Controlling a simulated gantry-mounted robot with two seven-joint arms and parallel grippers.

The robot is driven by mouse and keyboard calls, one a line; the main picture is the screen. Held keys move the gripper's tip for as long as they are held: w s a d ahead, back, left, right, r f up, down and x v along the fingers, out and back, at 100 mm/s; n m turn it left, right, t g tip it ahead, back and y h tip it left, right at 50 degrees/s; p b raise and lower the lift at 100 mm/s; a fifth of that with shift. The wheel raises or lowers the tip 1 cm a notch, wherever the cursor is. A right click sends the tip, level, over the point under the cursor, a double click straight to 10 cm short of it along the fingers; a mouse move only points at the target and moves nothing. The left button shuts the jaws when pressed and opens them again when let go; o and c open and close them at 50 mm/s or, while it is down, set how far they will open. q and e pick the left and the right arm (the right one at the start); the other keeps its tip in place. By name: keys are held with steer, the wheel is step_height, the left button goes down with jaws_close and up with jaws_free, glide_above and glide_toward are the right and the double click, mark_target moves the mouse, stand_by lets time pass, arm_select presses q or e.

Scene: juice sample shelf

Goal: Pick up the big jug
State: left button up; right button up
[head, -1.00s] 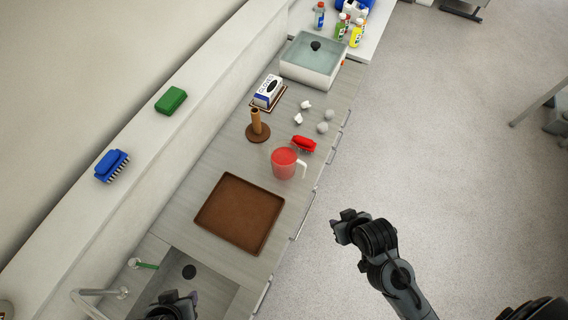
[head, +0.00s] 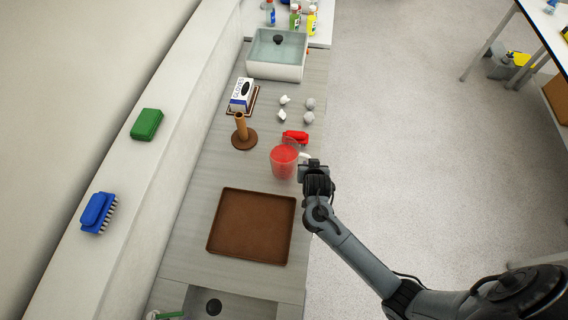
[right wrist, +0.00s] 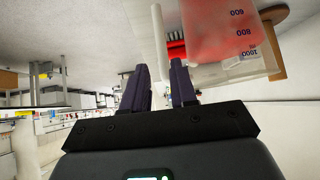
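The big jug (head: 284,163) is a clear measuring jug with red contents, standing on the grey counter. Its pale handle (head: 304,155) points right, toward the counter's front edge. My right gripper (head: 309,165) is beside the handle on the jug's right side. In the right wrist view, my right gripper (right wrist: 159,68) is open, its two dark fingers apart. The white handle (right wrist: 160,45) lines up with the gap between the fingertips; I cannot tell whether they touch it. The jug's marked wall (right wrist: 225,35) shows at upper right. My left gripper is out of view.
A brown tray (head: 251,226) lies in front of the jug. A red brush-like item (head: 296,137) sits close behind it.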

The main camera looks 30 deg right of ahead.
steer(key=shift+x, duration=3.05)
steer(key=shift+w+a, duration=0.15)
jaws_close()
